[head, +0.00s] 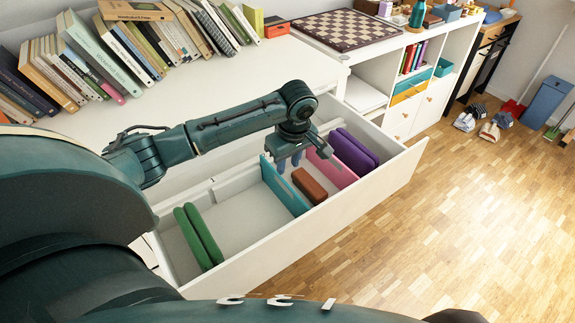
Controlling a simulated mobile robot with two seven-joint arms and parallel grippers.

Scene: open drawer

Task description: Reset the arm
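My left arm reaches in from the left over an open white drawer (262,258). My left gripper (289,161) points down above the drawer, near the teal divider (286,187). Its two fingers show apart with nothing seen between them. In the drawer, green folded items (198,237) stand in the left section. A brown block (309,185) lies between the teal divider and the pink divider (333,167). Purple items (354,151) stand beyond the pink one. My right gripper is out of view.
Books (95,58) line the back of the white cabinet top (235,75). A chessboard (350,29) and a green bottle (418,13) stand farther right. Shoes (478,122) lie on the wooden floor (450,200), which is mostly clear near the drawer front.

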